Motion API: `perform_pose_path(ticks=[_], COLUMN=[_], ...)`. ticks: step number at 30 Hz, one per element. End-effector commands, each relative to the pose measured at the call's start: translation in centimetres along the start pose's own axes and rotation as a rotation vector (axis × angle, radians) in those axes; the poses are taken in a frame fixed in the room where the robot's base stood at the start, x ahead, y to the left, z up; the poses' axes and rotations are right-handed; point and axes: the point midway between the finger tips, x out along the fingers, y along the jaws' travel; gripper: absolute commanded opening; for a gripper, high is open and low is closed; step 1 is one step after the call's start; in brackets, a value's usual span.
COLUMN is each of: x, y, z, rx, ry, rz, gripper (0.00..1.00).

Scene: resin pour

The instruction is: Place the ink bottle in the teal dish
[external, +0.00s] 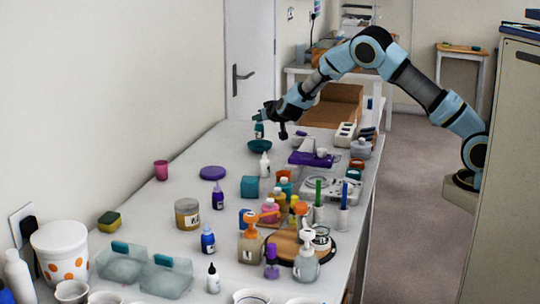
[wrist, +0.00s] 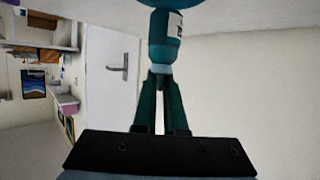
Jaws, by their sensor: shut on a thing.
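The teal ink bottle (external: 259,130) with a white label hangs upright below my gripper (external: 264,117), at the far end of the table. In the wrist view my gripper (wrist: 159,78) is shut on the narrow end of the ink bottle (wrist: 160,48). The teal dish (external: 260,147) stands on the table directly under the bottle in the external view. A teal edge of the dish (wrist: 165,3) shows at the top of the wrist view, close to the bottle's base. I cannot tell whether bottle and dish touch.
A white dropper bottle (external: 265,166) stands just in front of the dish. A purple tray (external: 309,159) and a brown box (external: 334,107) lie to the right. A purple disc (external: 213,173) lies to the left.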

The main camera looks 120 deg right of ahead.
Motion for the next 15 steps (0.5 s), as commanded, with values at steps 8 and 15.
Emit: perform_pose_path(ticks=[8,15], x=[1.1,1.6], y=[0.1,0.0], z=[2.5,3.8], rx=[-0.001,0.001], ry=[-0.002,0.002], rz=[0.002,0.0], gripper=[0.0,0.0])
